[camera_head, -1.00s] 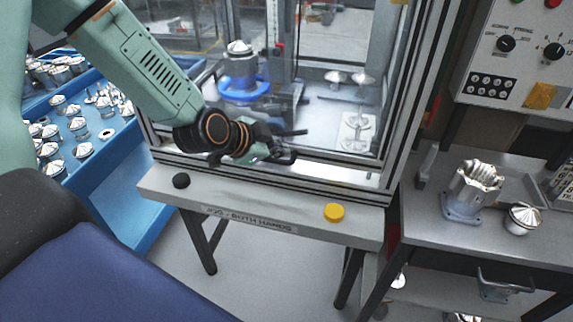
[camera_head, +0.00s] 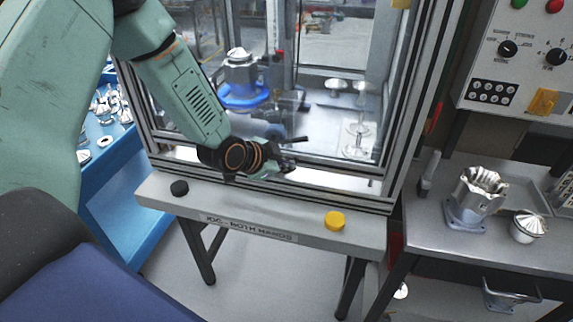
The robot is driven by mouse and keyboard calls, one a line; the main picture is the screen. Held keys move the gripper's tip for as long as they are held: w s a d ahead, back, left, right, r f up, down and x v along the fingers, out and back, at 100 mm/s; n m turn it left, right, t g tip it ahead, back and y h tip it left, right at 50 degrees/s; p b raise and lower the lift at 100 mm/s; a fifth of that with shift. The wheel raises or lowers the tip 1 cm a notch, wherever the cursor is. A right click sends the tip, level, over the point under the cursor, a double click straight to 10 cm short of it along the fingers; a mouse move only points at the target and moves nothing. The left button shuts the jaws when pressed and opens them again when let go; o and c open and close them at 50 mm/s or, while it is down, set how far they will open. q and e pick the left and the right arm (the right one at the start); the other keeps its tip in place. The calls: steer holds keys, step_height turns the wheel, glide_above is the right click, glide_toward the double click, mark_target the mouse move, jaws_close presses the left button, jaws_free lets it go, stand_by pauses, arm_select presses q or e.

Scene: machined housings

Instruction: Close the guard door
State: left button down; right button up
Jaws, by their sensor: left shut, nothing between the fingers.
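The machine enclosure (camera_head: 393,140) has a metal profile frame and clear panels. An upright profile (camera_head: 284,45) stands in the middle of its front; I cannot tell for sure which panel is the guard door or how far it stands open. My left gripper (camera_head: 284,162) is shut and empty, low at the enclosure front, just above the front sill. I cannot tell whether it touches the frame. Inside the enclosure, a metal housing (camera_head: 239,72) sits on a blue ring fixture (camera_head: 238,97). My right gripper is not in view.
A front ledge (camera_head: 270,215) carries a black button (camera_head: 179,188) and a yellow button (camera_head: 335,221). On the right, a metal bench (camera_head: 430,225) holds a housing (camera_head: 476,195) and a domed part (camera_head: 527,226) below a control panel (camera_head: 520,70). A blue parts table (camera_head: 135,215) stands at left.

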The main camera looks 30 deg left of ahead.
arm_select(q)
steer(key=f+b, duration=0.2)
steer(key=f, duration=0.1)
steer(key=f+b, duration=0.1)
steer(key=f, duration=0.1)
steer(key=shift+s+d+f, duration=0.1)
steer(key=shift+s+f, duration=0.15)
steer(key=shift+s, duration=0.05)
steer(key=shift+r, duration=0.15)
